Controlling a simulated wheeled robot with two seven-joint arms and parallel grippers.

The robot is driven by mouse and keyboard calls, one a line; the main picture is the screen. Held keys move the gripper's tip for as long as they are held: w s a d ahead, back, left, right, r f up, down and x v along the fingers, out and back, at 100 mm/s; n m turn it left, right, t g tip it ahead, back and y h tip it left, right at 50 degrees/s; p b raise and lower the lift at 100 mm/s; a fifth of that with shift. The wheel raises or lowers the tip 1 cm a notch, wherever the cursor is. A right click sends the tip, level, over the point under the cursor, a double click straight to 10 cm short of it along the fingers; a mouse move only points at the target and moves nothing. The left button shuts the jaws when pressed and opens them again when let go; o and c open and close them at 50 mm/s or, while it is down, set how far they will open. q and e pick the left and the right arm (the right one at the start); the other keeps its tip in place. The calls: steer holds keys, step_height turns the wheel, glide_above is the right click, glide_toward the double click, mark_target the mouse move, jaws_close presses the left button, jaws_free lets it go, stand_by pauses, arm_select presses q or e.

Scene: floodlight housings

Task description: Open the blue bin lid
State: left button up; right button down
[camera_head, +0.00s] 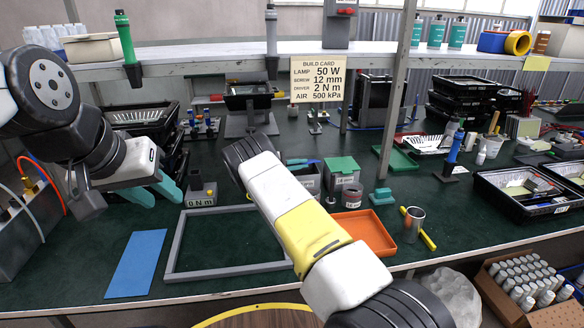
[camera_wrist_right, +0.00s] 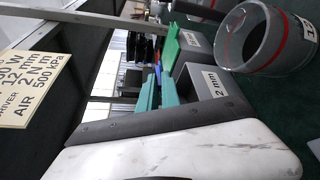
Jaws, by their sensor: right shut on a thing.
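The blue bin lid (camera_head: 307,163) shows as a small strip at the top of a grey bin (camera_head: 308,182), just right of my right wrist in the head view. In the right wrist view the bin (camera_wrist_right: 208,82) carries a "2 mm" label. There the teal fingers of my right gripper (camera_wrist_right: 157,92) are shut on the blue lid (camera_wrist_right: 158,74), which is mostly hidden between and behind them. I cannot tell how far the lid is tilted. My left gripper (camera_head: 155,192) has its teal fingers apart and empty, above the bench at the left.
A green-lidded bin (camera_head: 343,173) stands right beside it. A round grey container (camera_head: 352,196), an orange tray (camera_head: 368,232) and a metal cup (camera_head: 413,222) are nearby. A grey frame (camera_head: 175,245) and blue mat (camera_head: 136,264) lie at the front. A shelf post (camera_head: 396,95) rises behind.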

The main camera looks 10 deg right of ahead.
steer(key=shift+w+r+n, duration=0.35)
steer(key=shift+r+n, duration=0.05)
steer(key=shift+r, duration=0.25)
steer(key=shift+w+r, duration=0.45)
steer(key=shift+r, duration=0.2)
steer(key=c, duration=1.6)
jaws_free()
steer(key=shift+o, duration=0.2)
steer(key=shift+a+f, duration=0.1)
steer(key=v, duration=0.7)
steer(key=shift+s+a, duration=0.15)
steer(key=shift+a, duration=0.15)
steer(key=shift+r, duration=0.2)
